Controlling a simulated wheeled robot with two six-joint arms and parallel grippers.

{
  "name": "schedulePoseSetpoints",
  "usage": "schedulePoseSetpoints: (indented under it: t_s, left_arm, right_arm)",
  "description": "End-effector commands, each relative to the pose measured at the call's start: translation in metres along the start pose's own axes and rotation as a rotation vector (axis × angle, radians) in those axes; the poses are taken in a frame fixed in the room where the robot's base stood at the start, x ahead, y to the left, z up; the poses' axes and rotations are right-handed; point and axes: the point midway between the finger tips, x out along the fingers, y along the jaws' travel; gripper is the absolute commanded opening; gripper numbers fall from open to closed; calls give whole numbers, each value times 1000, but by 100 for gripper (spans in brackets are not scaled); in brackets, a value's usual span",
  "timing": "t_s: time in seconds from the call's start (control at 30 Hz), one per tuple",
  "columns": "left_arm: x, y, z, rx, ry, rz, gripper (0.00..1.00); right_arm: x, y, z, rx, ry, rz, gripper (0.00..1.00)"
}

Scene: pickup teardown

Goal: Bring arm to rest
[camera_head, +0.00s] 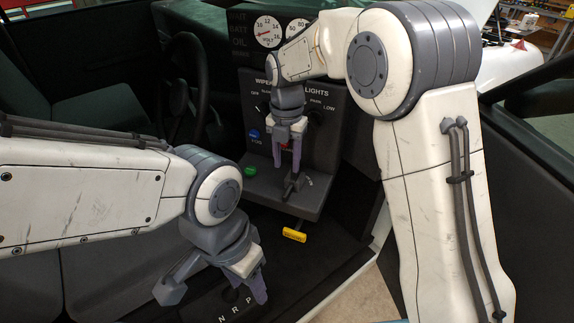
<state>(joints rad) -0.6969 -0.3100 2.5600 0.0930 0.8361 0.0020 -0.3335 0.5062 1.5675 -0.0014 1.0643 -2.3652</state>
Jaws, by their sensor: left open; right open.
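My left gripper (254,287) hangs at the lower centre, fingers pointing down, over the dark floor area with the letters N, R, P. It is empty. My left arm (90,190) comes in from the left edge.
A black lever (292,185) stands on the panel's ledge just below my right gripper. A green knob (250,171) and a blue knob (254,134) are to its left. A yellow tag (294,235) is below. A steering wheel (188,90) and seat (95,115) are at left.

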Motion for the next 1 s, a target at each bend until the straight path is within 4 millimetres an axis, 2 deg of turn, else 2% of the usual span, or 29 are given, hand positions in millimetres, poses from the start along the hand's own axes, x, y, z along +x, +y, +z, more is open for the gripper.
schedulePoseSetpoints:
  t_s: [0.3,0.43,0.57,0.67,0.87,1.0]
  left_arm:
    - [0,0,0,0,0,0,51]
    - [1,0,0,0,0,0,51]
    - [4,0,0,0,0,0,51]
    - [7,0,0,0,0,0,51]
    - [12,-1,1,1,0,0,51]
    - [16,-1,1,1,0,0,51]
  right_arm:
    - [0,0,-1,4,0,0,45]
    - [-4,-1,-14,84,0,5,45]
    - [-12,-6,-47,298,5,16,45]
    - [-16,-16,-80,519,13,24,45]
    - [-19,-43,-143,976,36,34,45]
    - [-15,-68,-184,1296,56,35,45]
